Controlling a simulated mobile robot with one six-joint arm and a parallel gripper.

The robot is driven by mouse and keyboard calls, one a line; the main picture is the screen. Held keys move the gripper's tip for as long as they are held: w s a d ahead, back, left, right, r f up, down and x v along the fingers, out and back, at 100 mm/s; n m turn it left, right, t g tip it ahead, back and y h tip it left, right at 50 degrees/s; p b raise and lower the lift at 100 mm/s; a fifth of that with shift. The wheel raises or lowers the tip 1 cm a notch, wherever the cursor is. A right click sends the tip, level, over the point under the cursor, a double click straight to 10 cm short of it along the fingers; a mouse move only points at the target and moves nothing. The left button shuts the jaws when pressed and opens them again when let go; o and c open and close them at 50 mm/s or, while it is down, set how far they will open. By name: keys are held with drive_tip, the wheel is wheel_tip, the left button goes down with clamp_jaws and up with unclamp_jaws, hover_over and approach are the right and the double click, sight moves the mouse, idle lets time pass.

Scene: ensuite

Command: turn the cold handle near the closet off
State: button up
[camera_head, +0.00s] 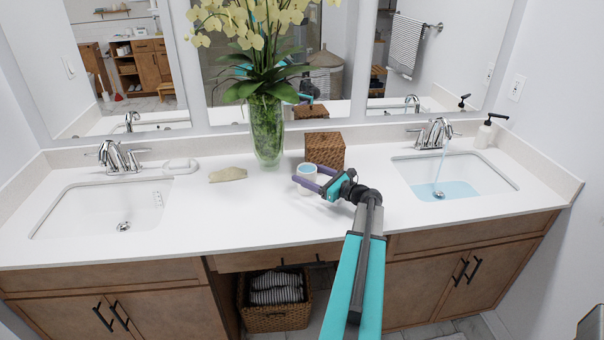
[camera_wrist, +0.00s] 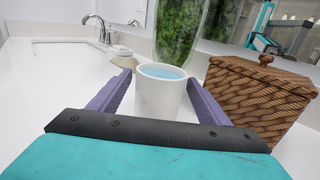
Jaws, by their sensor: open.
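The right chrome faucet (camera_head: 436,132) has a handle on each side of its spout, and water runs from it into the right sink (camera_head: 478,168), where blue water stands. The left chrome faucet (camera_head: 117,156) shows no water running; a faucet also shows at the back of the wrist view (camera_wrist: 104,32). I cannot tell which handle is the cold one, and no closet can be made out for sure. My gripper (camera_head: 309,178) is open at the middle of the counter, well left of the right faucet. A white cup (camera_wrist: 161,92) with blue liquid stands between its purple fingers.
A woven box (camera_head: 325,150) stands right behind the cup. A glass vase (camera_head: 266,130) of yellow flowers stands behind it to the left. A beige soap-like item (camera_head: 228,174) lies left. A soap dispenser (camera_head: 487,131) stands right of the running faucet. Mirrors line the back.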

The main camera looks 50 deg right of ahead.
drive_tip(key=s, duration=0.2)
drive_tip(key=s+b, duration=0.1)
drive_tip(key=s, duration=0.4)
drive_tip(key=shift+s+d, duration=0.3)
